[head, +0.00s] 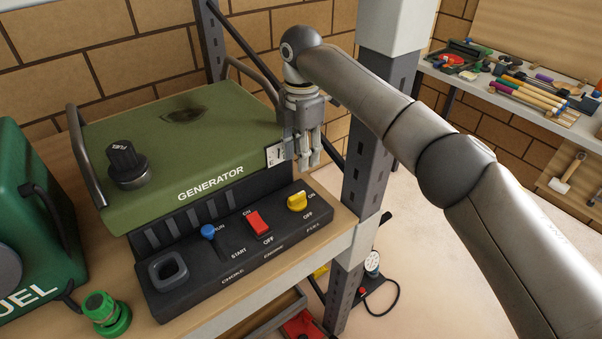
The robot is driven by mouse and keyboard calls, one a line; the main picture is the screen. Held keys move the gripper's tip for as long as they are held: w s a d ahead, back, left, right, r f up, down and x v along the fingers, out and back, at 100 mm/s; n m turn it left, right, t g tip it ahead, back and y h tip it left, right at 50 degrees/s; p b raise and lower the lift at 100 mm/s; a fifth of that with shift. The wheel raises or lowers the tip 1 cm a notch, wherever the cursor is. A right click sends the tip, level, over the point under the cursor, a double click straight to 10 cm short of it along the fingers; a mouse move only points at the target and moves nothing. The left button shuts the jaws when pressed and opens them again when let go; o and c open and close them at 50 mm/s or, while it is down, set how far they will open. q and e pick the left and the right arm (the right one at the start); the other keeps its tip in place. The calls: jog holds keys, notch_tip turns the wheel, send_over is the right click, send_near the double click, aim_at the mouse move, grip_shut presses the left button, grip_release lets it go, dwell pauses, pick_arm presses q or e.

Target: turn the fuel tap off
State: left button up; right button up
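The fuel tap is a yellow knob (297,202) at the right end of the generator's dark front panel. My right gripper (309,165) points down above and slightly behind the knob, near the generator's right end, apart from the knob. Its two fingers are close together with nothing seen between them; whether they are fully shut is unclear. My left gripper is out of view.
The green generator (190,150) stands on a wooden shelf (205,318). A grey shelf post (372,165) stands close on the right. A green fuel can (40,230) is at left.

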aim_at(301, 192)
jog(key=shift+s+f+p, duration=0.55)
jog(key=shift+s+f, duration=0.35)
jog(key=shift+f, duration=0.3)
notch_tip(301, 192, down, 3)
jog(key=shift+f+p, duration=0.1)
jog(key=shift+p, duration=0.35)
jog(key=f, duration=0.3)
jog(key=shift+w+p, duration=0.25)
jog(key=shift+p, duration=0.1)
jog(key=shift+s+f, duration=0.1)
jog(key=shift+f, duration=0.65)
jog(key=shift+c, duration=0.4)
jog(key=c, duration=0.5)
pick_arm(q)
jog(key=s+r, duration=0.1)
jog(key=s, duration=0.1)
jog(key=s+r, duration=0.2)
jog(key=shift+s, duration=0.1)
pick_arm(e)
grip_shut()
